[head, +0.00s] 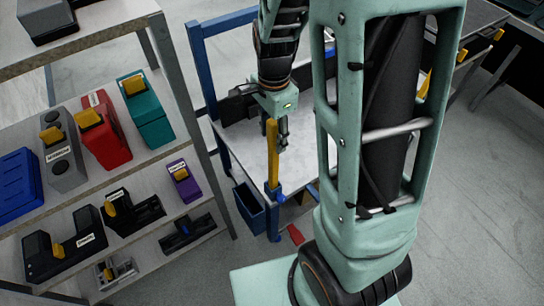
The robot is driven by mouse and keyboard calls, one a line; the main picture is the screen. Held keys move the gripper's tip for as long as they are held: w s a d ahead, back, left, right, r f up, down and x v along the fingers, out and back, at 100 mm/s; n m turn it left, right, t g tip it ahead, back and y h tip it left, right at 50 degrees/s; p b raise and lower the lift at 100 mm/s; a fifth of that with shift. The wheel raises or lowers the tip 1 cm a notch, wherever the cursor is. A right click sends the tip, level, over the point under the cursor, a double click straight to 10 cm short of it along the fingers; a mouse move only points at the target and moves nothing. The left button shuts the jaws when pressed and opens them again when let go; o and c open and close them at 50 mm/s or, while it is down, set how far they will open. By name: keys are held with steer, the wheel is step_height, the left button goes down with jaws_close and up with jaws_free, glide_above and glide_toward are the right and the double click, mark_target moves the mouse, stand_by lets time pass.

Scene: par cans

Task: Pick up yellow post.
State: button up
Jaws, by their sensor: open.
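A tall yellow post (272,155) stands upright at the front corner of a blue-framed workbench (240,150). Its lower end meets the blue frame, and its upper end is close to my gripper (282,138). My gripper hangs down over the bench top with dark fingers, just right of the post in the picture. The fingers are open. I cannot tell whether the post is between them or beside them, or whether they touch it.
A shelf unit on the left holds a teal case (154,118), a red case (112,145), a grey case (66,165) and a purple case (184,183), with yellow handles. A blue bin (250,207) hangs below the bench. My arm blocks much of the right side.

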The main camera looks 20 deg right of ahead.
steer(key=shift+f, duration=0.5)
